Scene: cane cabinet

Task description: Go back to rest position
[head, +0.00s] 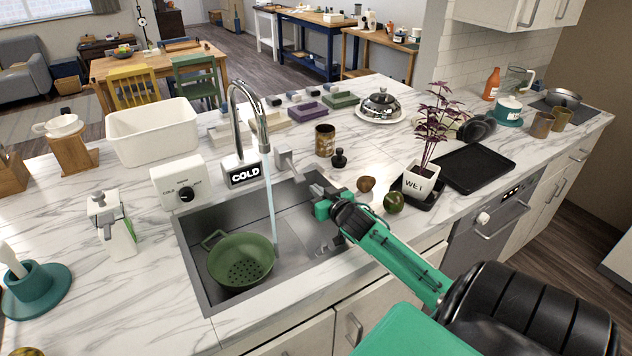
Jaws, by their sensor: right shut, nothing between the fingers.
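My right gripper (322,200) reaches in from the lower right and hangs over the right side of the sink (191,262). It is shut and empty. The green forearm behind it crosses the front edge of the counter. My left gripper is not in the head view.
Water runs from the tap (236,100) beside a green colander (241,262) in the sink. A potted plant (420,185), a brown mushroom-like item (366,184) and a dark green round item (394,202) stand close right of my gripper. A black tray (475,167) lies further right.

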